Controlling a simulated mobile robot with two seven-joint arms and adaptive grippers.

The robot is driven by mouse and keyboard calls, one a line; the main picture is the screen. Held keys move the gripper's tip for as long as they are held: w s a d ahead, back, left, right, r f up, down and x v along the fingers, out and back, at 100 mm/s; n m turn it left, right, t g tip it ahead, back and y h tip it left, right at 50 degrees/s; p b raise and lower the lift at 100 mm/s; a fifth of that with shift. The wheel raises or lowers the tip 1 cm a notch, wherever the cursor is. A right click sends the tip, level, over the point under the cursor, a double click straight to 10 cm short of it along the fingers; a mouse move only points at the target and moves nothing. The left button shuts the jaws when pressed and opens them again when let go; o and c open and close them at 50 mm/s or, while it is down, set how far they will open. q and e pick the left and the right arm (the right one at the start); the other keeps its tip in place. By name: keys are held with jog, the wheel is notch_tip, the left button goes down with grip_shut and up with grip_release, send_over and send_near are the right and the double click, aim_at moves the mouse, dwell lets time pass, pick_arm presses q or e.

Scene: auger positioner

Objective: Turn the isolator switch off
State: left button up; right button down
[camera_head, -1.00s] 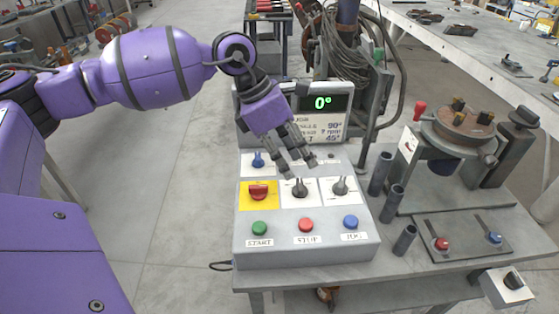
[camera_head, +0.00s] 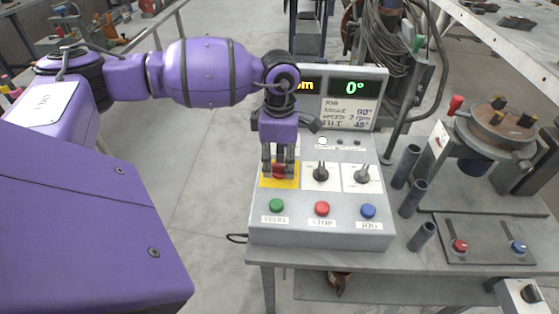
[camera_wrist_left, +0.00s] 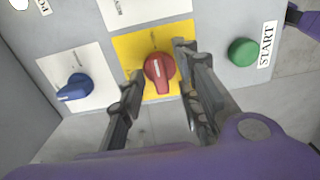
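The isolator switch is a red rotary knob (camera_wrist_left: 160,73) on a yellow plate (camera_wrist_left: 130,46) of the grey control box. In the head view the red knob (camera_head: 279,171) shows between the fingers, on the yellow plate (camera_head: 293,184). My left gripper (camera_head: 279,173) points down over it. In the left wrist view my left gripper (camera_wrist_left: 160,62) is open, with one finger on each side of the knob. A gap shows between the knob and the left finger; contact on the right side is hard to tell. My right gripper is not in view.
The control box (camera_head: 320,236) also has a green START button (camera_head: 277,205), a red STOP button (camera_head: 322,208), a blue button (camera_head: 368,211) and two black selectors. A blue knob (camera_wrist_left: 74,87) sits beside the yellow plate. A display (camera_head: 352,87) reads 0° behind.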

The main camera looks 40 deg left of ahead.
pick_arm(q)
jog(key=shift+d, duration=0.1)
grip_shut()
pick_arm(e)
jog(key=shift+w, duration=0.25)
